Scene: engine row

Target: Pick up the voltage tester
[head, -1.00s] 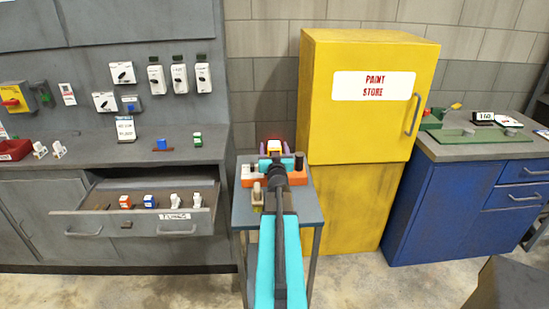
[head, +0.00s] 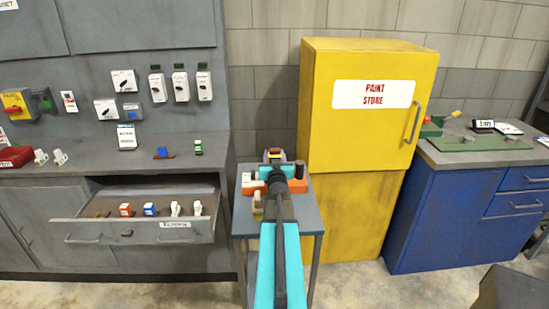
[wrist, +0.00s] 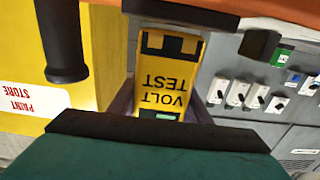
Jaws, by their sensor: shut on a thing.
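The voltage tester (wrist: 165,75) is a yellow block marked "VOLT TEST" with a dark top end and a small green patch. It shows upside down in the wrist view, between the jaws of my gripper (wrist: 163,108), which is shut on it. In the head view my gripper (head: 274,160) is above the far part of a small grey side table, mostly hidden behind my own arm. Only a small yellow and dark part of the tester (head: 274,155) shows there. I cannot tell whether it is clear of the table.
The side table (head: 307,216) also carries an orange piece and a small beige item (head: 257,199). A yellow paint store cabinet (head: 352,130) stands close on the right. An open drawer (head: 100,230) with several small items is on the left. A blue cabinet (head: 440,220) is further right.

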